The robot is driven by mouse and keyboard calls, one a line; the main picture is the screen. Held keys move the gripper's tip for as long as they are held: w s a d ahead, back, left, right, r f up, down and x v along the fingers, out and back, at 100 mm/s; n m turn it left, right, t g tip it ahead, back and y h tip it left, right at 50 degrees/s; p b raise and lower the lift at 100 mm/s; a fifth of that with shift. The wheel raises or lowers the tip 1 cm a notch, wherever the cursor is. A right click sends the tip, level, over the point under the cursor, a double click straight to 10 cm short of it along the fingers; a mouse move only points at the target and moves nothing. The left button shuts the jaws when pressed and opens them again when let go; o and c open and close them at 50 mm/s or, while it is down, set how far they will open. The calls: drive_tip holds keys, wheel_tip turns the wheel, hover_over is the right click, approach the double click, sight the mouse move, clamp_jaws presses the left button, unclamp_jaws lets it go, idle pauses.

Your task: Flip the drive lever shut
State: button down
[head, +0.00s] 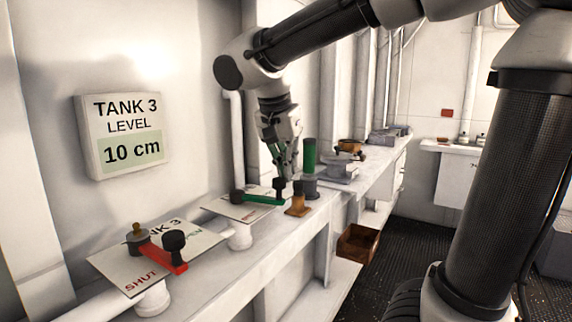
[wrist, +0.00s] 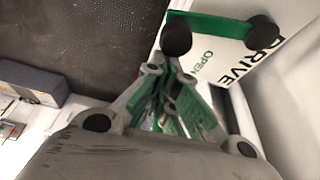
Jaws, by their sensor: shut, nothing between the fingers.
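The drive lever is a green bar (head: 262,199) with a black knob, on a white plate (head: 228,208) on the bench. In the wrist view the lever (wrist: 213,30) runs along the plate's edge beside the word OPEN; DRIVE is printed on the plate (wrist: 225,62). One dark round end is at each end of the bar. My gripper (head: 288,172) is shut and empty, just above and behind the knob in the head view. In the wrist view its fingertips (wrist: 170,60) come close to one dark end; I cannot tell whether they touch.
A red lever (head: 163,256) sits on the TANK 3 plate (head: 115,262) at the front left. A wall sign (head: 125,135) reads 10 cm. A wooden crate (head: 358,243) is lower down.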

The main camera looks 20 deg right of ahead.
drive_tip(key=shift+s+a+m+g, duration=0.15)
drive_tip(key=shift+s+a+m, duration=0.25)
drive_tip(key=shift+s, duration=0.3)
drive_tip(key=shift+s+a+m+g, duration=0.15)
drive_tip(key=shift+s+a+m, duration=0.25)
drive_tip(key=shift+s, duration=0.25)
wheel_tip(320, 180, up, 10)
drive_tip(key=shift+w+d+f, duration=0.15)
drive_tip(key=shift+d, duration=0.15)
idle(0.5)
